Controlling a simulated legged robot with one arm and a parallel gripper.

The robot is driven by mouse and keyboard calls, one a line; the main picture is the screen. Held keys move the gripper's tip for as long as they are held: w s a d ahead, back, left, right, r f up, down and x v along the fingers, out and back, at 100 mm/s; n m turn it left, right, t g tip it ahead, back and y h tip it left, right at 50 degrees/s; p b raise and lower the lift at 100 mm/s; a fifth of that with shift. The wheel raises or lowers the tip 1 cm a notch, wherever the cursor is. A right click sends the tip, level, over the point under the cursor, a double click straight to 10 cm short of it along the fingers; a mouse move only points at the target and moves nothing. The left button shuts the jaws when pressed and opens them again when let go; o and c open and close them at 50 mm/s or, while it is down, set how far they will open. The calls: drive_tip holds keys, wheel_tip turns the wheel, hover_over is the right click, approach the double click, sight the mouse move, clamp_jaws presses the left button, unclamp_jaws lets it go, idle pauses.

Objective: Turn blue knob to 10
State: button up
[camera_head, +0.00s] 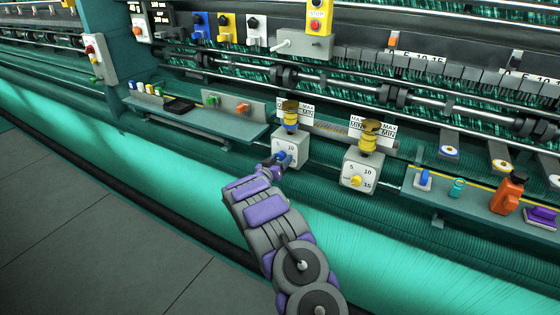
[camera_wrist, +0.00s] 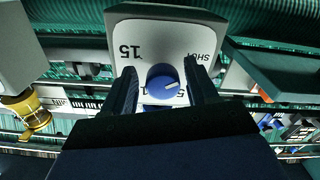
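The blue knob (camera_head: 281,156) is on the front of a pale dial box (camera_head: 291,150), below a yellow-topped fitting. In the wrist view the blue knob (camera_wrist: 160,84) sits between the two fingers of my gripper (camera_wrist: 163,90), with a small gap visible on each side. My gripper (camera_head: 274,163) is open around it. The dial face (camera_wrist: 170,40) appears upside down there, with 15 at upper left and SHOT at upper right. A 5 is partly visible at lower right; the 10 is mostly hidden.
A similar box with a yellow knob (camera_head: 356,181) stands to the right. A teal shelf (camera_head: 215,122) is on the left, and another (camera_head: 470,201) with small coloured parts is on the right. Teal netting (camera_head: 120,160) runs below. Grey floor (camera_head: 80,215) is open at lower left.

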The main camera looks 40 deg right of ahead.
drive_tip(key=shift+c, duration=0.8)
drive_tip(key=shift+a+r, duration=0.15)
drive_tip(key=shift+a, duration=0.35)
drive_tip(key=c, duration=0.7)
drive_tip(key=shift+c, duration=0.2)
